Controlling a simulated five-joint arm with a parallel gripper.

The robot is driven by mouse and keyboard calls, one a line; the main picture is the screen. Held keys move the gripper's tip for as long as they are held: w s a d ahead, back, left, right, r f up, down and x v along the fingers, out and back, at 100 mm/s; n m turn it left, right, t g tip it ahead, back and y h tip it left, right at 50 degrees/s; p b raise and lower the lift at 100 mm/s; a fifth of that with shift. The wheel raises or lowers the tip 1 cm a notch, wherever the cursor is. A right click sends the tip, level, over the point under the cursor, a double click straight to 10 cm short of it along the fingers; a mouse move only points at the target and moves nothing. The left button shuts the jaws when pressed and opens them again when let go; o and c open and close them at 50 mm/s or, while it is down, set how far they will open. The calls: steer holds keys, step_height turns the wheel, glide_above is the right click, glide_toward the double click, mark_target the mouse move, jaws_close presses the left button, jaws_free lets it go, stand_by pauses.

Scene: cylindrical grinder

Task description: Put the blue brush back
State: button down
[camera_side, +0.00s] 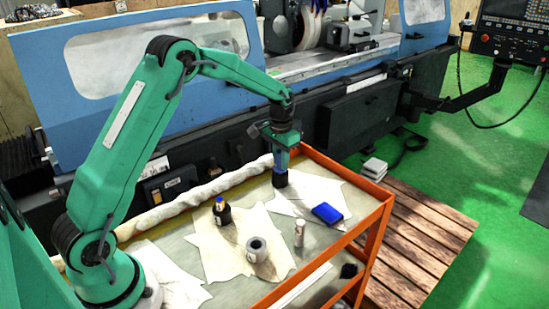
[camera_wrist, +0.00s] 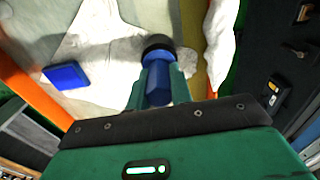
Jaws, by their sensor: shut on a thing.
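My gripper (camera_side: 281,150) is shut on the blue brush (camera_side: 280,177) over the back part of the cart top. The brush hangs roughly upright with its dark end down; whether that end touches the cloth I cannot tell. In the wrist view the blue brush (camera_wrist: 157,84) sits between both green fingers (camera_wrist: 157,90), its round black end beyond them. A grey hollow cup (camera_side: 258,249) with a pale label stands on a cloth, its opening up. A black pot (camera_side: 222,214) with a blue and yellow object in it stands behind and left of the cup.
A blue box (camera_side: 327,213) lies on a pale cloth to the right; it also shows in the wrist view (camera_wrist: 66,75). A small pale cylinder (camera_side: 299,233) stands near the cup. The orange cart rail (camera_side: 372,221) edges the right side. The blue and black grinder (camera_side: 300,115) stands behind.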

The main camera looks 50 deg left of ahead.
steer(key=shift+f, duration=0.5)
steer(key=c, duration=1.3)
jaws_free()
steer(key=shift+o, duration=0.2)
steer(key=shift+r, duration=0.15)
step_height(320, 180, up, 13)
steer(key=shift+s+f, duration=0.1)
steer(key=shift+s, duration=0.05)
